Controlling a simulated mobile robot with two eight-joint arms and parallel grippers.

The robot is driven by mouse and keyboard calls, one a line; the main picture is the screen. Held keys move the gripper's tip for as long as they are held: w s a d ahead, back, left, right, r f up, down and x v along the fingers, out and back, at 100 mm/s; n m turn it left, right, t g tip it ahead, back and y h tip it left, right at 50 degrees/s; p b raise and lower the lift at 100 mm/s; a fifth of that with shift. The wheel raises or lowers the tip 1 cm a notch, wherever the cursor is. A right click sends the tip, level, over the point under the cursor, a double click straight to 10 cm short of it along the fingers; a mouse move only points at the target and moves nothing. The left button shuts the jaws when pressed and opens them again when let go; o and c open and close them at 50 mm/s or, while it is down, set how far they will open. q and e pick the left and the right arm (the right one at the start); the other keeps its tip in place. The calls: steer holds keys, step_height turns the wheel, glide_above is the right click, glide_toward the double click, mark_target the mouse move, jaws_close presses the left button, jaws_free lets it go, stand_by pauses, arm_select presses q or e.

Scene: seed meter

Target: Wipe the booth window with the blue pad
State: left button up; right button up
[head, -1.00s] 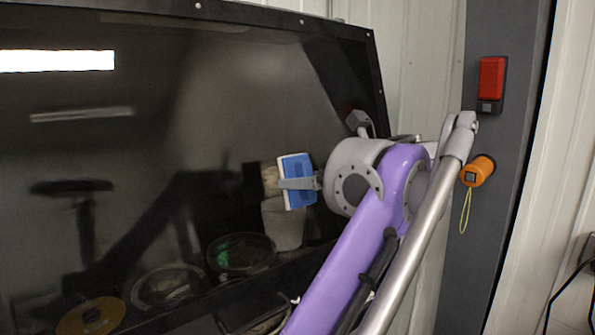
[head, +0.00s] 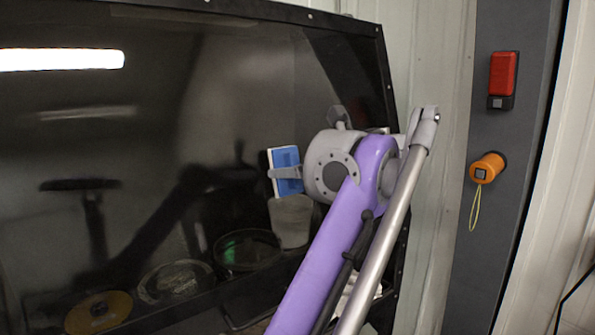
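The booth window (head: 150,120) is a large dark reflective pane in a black frame, filling the left and middle of the head view. The blue pad (head: 286,165), with a white edge, is upright at the right part of the window. I cannot tell whether the pad touches the pane. My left gripper is not in view.
Behind the pane show a pale cup (head: 291,222), round dishes and an orange disc (head: 98,312). A grey post (head: 510,140) at the right carries a red box (head: 503,75) and an orange knob (head: 487,168) with a yellow loop.

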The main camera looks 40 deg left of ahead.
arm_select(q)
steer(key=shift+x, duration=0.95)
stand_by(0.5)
arm_select(e)
steer(key=shift+r, duration=0.15)
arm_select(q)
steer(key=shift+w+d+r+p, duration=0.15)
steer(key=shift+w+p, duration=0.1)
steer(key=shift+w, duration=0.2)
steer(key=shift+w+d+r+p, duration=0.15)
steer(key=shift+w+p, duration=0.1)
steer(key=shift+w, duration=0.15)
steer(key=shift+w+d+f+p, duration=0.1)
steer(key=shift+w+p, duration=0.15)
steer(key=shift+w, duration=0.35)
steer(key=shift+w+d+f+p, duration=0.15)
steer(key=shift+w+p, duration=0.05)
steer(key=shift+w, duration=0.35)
arm_select(e)
steer(key=w+r, duration=0.1)
steer(key=r, duration=0.1)
steer(key=shift+w+r, duration=0.3)
steer(key=shift+w, duration=0.05)
